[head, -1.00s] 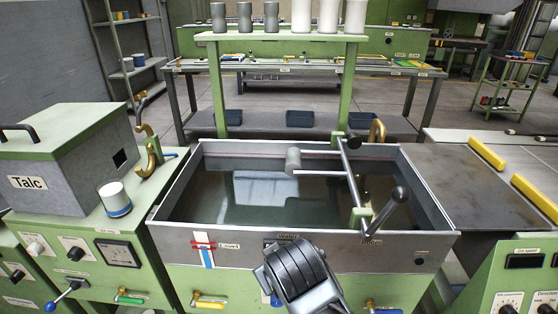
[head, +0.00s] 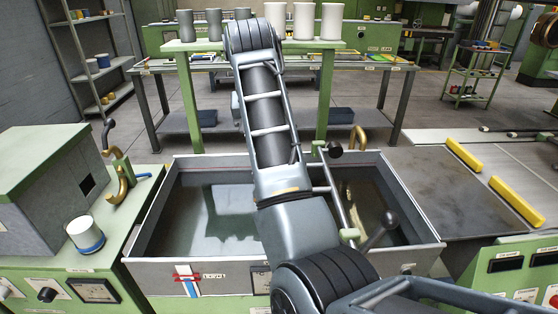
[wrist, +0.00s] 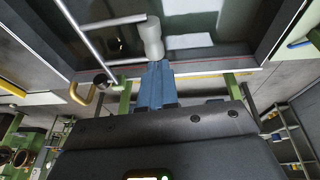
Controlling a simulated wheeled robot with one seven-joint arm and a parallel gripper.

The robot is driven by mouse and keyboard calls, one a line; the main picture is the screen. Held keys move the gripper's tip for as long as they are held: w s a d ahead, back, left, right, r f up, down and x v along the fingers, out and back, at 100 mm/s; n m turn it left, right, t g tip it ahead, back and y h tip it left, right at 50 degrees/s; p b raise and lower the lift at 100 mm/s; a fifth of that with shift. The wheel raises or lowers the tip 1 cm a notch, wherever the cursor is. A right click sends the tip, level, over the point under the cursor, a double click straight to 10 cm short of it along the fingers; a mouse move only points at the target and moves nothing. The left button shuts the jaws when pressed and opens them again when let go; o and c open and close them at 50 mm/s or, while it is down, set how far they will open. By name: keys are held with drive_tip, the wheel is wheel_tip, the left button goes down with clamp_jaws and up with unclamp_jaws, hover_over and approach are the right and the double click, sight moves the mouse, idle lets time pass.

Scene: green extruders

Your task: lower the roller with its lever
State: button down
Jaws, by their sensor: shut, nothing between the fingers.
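The roller is a pale grey cylinder on a thin rod (wrist: 112,25), and its end (wrist: 152,38) shows in the wrist view above the tank. In the head view my arm hides it. My gripper (wrist: 156,68) has blue-grey fingers that are shut and empty, with tips right by the roller's end; I cannot tell whether they touch.
The liquid-filled tank (head: 150,225) has raised metal walls. A green rack (head: 190,46) with grey and white cylinders stands behind it. A brass hook (head: 358,137) rises at the back edge. A white cup (head: 85,234) stands left; a flat plate (head: 425,190) lies right.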

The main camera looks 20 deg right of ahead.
drive_tip(key=shift+w+d+r+m, duration=0.2)
drive_tip(key=shift+d+r, duration=0.15)
drive_tip(key=shift+r, duration=0.15)
drive_tip(key=shift+w+d+r+m, duration=0.1)
drive_tip(key=shift+w+d+r, duration=0.1)
drive_tip(key=shift+d+r, duration=0.2)
drive_tip(key=shift+w+d, duration=0.1)
drive_tip(key=shift+w, duration=0.05)
drive_tip(key=x, duration=0.4)
drive_tip(key=s+x, duration=0.1)
drive_tip(key=x, duration=0.8)
drive_tip(key=shift+s+f, duration=0.25)
drive_tip(key=shift+f, duration=0.3)
drive_tip(key=shift+f, duration=0.1)
